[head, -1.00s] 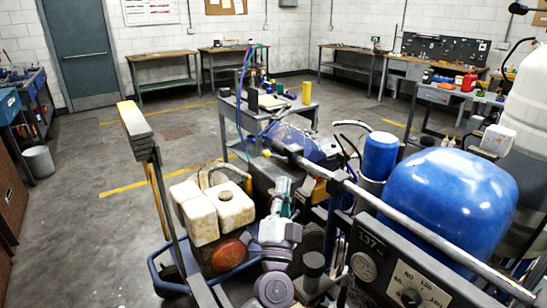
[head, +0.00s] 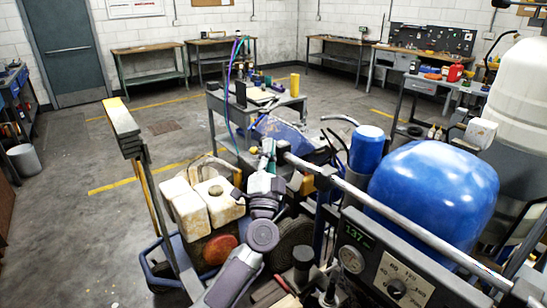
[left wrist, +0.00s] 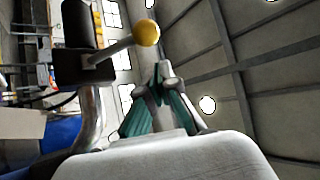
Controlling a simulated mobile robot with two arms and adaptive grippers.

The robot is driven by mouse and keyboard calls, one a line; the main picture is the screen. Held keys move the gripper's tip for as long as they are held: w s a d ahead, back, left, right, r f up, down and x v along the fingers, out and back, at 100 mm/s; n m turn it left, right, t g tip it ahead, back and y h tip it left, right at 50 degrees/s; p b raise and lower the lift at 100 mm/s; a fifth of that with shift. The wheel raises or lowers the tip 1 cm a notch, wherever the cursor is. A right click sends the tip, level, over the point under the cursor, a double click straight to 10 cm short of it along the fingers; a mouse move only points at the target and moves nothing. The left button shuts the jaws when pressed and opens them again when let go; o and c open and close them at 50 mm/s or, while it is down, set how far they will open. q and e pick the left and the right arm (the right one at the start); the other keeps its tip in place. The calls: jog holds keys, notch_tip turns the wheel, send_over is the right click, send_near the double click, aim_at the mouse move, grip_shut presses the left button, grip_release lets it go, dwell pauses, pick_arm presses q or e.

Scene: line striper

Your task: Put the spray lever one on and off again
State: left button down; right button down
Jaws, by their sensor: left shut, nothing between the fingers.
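A lever with a yellow ball knob (head: 254,150) sits at the left end of the striper's metal handlebar (head: 400,222); I take it to be the spray lever. In the left wrist view its knob (left wrist: 146,32) is on a thin metal rod from a black block (left wrist: 80,30). My left gripper (head: 268,147) is right beside the knob in the head view. In the left wrist view its teal-sided fingers (left wrist: 162,75) are shut and empty, just below and right of the knob. Whether they touch it I cannot tell. My right gripper is not in view.
The striper carries a large blue tank (head: 432,195), a panel with a dial (head: 396,287), and white jugs (head: 187,208). A grip post (head: 122,122) rises left of my arm. A grey cart (head: 288,112) stands behind.

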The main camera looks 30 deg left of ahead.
pick_arm(q)
jog(key=shift+s+a+f, duration=0.45)
jog(key=shift+a+f, duration=0.15)
jog(key=shift+a, duration=0.2)
